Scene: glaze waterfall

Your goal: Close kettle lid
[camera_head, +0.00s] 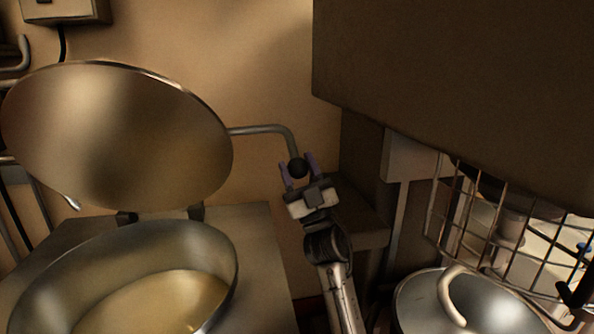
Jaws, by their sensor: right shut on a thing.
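The kettle lid (115,135) is a large round metal disc. It stands raised and tilted back on hinges behind the kettle (235,268), whose round opening is uncovered and shows a yellowish inside. A bent metal handle (262,130) runs from the lid's right edge and turns down to a dark round knob (298,168). My right gripper (298,170) has its fingers on both sides of the knob and is shut on it. My left gripper is not in view.
A wire basket (500,230) hangs at the right, above a lidded metal pot (465,305) with a pale handle. A large dark box-like cabinet (460,90) overhangs the upper right. The wall (260,60) is close behind the lid.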

